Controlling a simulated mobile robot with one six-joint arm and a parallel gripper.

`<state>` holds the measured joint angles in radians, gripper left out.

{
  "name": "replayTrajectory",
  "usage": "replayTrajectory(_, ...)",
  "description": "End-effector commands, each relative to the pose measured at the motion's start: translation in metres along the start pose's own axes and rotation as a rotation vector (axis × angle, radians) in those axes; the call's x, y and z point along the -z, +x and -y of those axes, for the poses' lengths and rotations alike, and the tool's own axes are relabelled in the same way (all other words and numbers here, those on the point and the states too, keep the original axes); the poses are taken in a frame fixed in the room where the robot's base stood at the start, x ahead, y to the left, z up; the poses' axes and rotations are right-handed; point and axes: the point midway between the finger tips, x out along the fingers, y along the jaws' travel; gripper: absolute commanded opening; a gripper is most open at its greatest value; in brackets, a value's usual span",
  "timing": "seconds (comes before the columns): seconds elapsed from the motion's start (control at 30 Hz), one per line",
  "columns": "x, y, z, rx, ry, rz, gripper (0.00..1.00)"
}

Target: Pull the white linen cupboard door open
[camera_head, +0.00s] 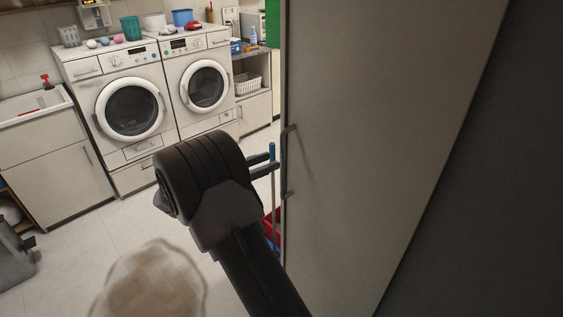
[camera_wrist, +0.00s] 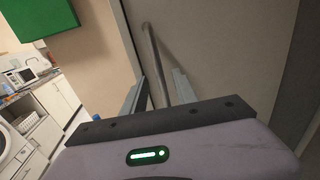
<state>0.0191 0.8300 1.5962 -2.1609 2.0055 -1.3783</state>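The white linen cupboard door (camera_head: 385,130) fills the right half of the head view and looks shut. Its slim vertical bar handle (camera_head: 286,160) is near the door's left edge. My gripper (camera_head: 272,164) comes in from the left with its fingertips close to the handle. In the wrist view the door (camera_wrist: 215,45) is straight ahead, and the handle (camera_wrist: 152,50) runs down between the two fingers of my gripper (camera_wrist: 158,85). The fingers are apart, with a gap visible on each side of the bar. The handle's lower end is hidden by my gripper's body.
Two front-loading machines (camera_head: 130,108) (camera_head: 204,86) stand against the back wall. A sink cabinet (camera_head: 55,165) is at the left. A blue pole (camera_head: 272,180) and a red bucket (camera_head: 270,228) stand beside the door's left edge. A beige round shape (camera_head: 150,285) is on the floor. The middle floor is mostly clear.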

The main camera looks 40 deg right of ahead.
Motion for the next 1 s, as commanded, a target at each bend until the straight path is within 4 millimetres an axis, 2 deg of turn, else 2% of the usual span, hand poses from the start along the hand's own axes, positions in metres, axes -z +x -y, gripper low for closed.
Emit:
replayTrajectory(0.1,0.003,0.028,0.001,0.003,0.001,0.0,0.35)
replayTrajectory(0.23,0.002,0.047,0.0,0.002,0.001,-0.001,0.35)
replayTrajectory(0.4,0.0,0.058,0.0,0.0,0.001,0.0,0.35)
replayTrajectory(0.63,-0.001,0.058,0.0,0.0,0.001,-0.001,0.35)
replayTrajectory(0.67,-0.001,0.058,0.0,0.0,0.001,-0.001,0.31)
replayTrajectory(0.8,-0.001,0.058,0.0,0.0,0.001,-0.001,0.03)
replayTrajectory(0.83,-0.001,0.058,0.0,0.0,0.001,-0.001,0.0)
replayTrajectory(1.0,-0.001,0.058,0.0,0.0,0.001,-0.001,0.0)
